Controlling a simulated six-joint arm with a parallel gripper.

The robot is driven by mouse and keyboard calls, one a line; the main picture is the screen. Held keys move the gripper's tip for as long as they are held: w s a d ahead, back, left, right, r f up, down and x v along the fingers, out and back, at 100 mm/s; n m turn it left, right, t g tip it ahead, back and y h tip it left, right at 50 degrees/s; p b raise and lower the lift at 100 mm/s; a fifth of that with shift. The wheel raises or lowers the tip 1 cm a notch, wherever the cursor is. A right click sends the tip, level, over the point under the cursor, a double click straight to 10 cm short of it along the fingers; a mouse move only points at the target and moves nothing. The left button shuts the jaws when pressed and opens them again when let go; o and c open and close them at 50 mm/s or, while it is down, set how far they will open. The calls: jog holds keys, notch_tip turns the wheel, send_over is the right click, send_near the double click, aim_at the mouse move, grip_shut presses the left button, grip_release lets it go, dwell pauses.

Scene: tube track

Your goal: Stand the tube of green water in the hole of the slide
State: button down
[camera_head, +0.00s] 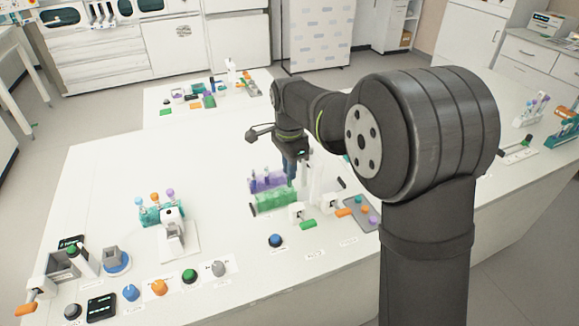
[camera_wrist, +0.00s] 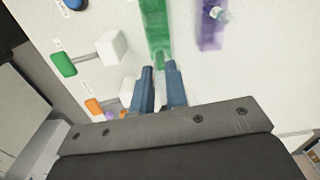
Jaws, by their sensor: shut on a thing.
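My gripper (camera_head: 290,178) points down over the green rack (camera_head: 275,200). In the wrist view its two blue fingers (camera_wrist: 160,78) are close together over the near end of the green rack (camera_wrist: 156,25). They are shut on a small green thing (camera_wrist: 160,56), seemingly the tube of green water; it blends with the rack, and its lower part is hard to make out. I cannot tell whether it still sits in the rack. I cannot tell for sure which part is the slide, and its hole does not show.
A purple rack (camera_head: 268,180) with tubes stands just behind the green one, and also shows in the wrist view (camera_wrist: 210,30). White blocks with a green handle (camera_wrist: 63,64) and an orange handle (camera_wrist: 93,106) are close by. A teal rack (camera_head: 150,216) stands left.

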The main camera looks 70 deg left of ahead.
aim_at(290, 186)
jog(key=shift+f, duration=0.45)
dwell(0.7)
jog(key=shift+f, duration=0.35)
jog(key=shift+f, duration=0.45)
jog(key=shift+f, duration=0.3)
dwell(0.3)
jog(key=c, duration=1.3)
grip_release()
jog(key=shift+c, duration=0.2)
jog(key=shift+r, duration=0.1)
notch_tip(290, 186, up, 17)
jog(key=shift+r, duration=0.15)
